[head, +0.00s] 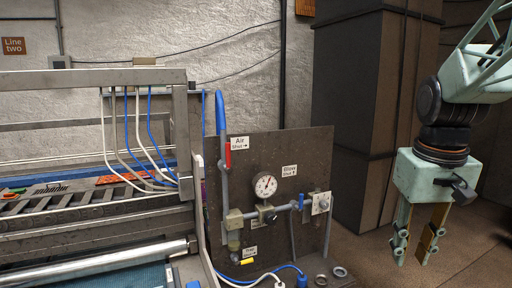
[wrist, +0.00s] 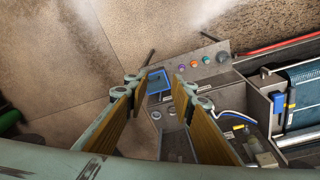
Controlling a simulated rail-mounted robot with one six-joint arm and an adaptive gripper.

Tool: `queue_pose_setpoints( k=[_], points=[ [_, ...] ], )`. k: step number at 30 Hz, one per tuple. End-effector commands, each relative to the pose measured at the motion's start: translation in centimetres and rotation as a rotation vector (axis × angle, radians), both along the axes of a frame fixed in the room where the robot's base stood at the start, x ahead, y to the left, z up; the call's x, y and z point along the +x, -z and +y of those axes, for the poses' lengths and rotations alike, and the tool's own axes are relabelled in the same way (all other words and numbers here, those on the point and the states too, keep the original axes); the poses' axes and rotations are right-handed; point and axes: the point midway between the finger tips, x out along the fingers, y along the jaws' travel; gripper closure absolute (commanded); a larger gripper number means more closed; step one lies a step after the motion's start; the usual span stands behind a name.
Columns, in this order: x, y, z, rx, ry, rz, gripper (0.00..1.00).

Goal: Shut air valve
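The air valve has a red lever handle (head: 228,154) on the grey vertical pipe at the upper left of the brown panel (head: 270,150). The handle stands upright, in line with the pipe. A white label (head: 239,143) beside it reads "Air" and "Shut" with an arrow to the right. My gripper (head: 411,256) hangs at the right of the head view, pointing down, well apart from the panel and the valve. Its two fingers are apart with nothing between them, which also shows in the wrist view (wrist: 160,88). I cannot pick out the air valve in the wrist view.
The panel also carries a gauge (head: 265,186), a second valve with a blue handle (head: 301,202) and a yellow handle (head: 247,262) low down. The scrubber frame (head: 180,110) stands left. A dark cabinet (head: 350,110) stands behind. The floor beneath my gripper looks clear.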

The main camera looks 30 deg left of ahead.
Motion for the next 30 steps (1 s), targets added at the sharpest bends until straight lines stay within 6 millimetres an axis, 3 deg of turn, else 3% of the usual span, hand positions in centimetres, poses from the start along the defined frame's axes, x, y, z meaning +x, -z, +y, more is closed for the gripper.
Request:
queue_pose_setpoints(
  k=[4,11,20,30],
  points=[
    [1.8,-0.3,2.6,-0.005,-0.026,0.004,0.77],
    [4.0,-3.8,8.5,-0.004,-0.024,-0.023,0.77],
    [5.9,-9.2,18.1,0.011,-0.008,-0.069,0.77],
    [5.8,-15.4,29.8,0.041,0.014,-0.121,0.77]
  ],
)
